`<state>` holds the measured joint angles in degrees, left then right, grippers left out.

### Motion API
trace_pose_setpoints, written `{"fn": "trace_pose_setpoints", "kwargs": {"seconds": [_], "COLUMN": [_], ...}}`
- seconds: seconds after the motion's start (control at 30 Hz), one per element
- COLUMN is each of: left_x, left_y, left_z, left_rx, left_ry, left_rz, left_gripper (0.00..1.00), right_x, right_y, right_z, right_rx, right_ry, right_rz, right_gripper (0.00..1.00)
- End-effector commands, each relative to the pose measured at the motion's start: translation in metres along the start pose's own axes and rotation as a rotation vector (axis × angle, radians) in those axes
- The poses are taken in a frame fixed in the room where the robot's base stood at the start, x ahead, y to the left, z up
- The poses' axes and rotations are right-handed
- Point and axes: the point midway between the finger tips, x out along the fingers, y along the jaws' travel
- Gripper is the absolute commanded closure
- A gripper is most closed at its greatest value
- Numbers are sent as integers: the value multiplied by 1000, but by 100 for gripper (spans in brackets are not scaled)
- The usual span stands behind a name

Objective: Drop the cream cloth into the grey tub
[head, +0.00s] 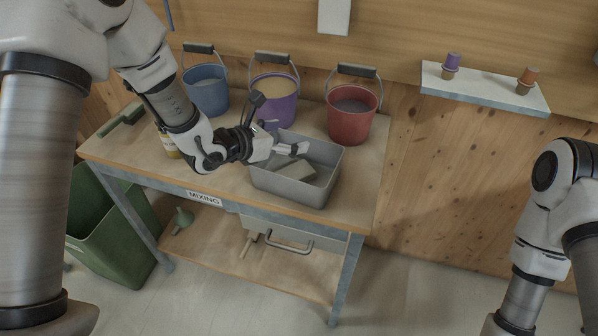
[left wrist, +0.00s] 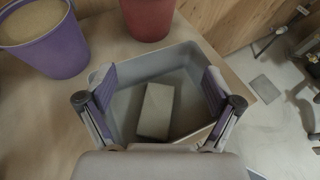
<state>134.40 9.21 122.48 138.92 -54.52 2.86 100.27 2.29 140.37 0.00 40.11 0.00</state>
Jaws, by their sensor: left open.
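The grey tub (head: 291,190) stands on the table at its front right; it also fills the middle of the left wrist view (left wrist: 193,62). The cream cloth (head: 297,171), a flat folded rectangle, lies inside the tub, and in the left wrist view (left wrist: 155,110) it shows on the tub's floor, apart from the fingers. My left gripper (head: 284,140) is over the tub, its fingers spread wide and empty above the cloth. My right gripper is out of view; only links of my right arm show at the right edge.
Blue (head: 206,92), purple (head: 274,104) and red (head: 352,115) buckets stand along the table's back. A green brush (head: 122,119) lies at the left end. A green bin (head: 112,240) stands on the floor at left.

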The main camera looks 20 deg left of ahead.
Motion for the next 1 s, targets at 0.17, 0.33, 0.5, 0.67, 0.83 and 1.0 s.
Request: {"fn": "trace_pose_setpoints", "kwargs": {"seconds": [0.17,0.33,0.5,0.67,0.83,1.0], "left_x": [-6,-39,-83,-108,-118,-118], "left_y": [1,1,2,2,0,0], "left_z": [0,1,2,1,0,0], "left_rx": [-2,-8,-9,-6,-1,0], "left_ry": [-1,-3,-5,-3,1,2], "left_rz": [1,3,3,4,-1,-1], "left_gripper": [9,9,9,9,9,9], "right_x": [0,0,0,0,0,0], "right_y": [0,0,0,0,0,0], "right_z": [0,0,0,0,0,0], "right_rx": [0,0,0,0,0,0], "right_ry": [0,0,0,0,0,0], "right_rz": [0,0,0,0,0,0], "right_gripper": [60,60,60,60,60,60]}}
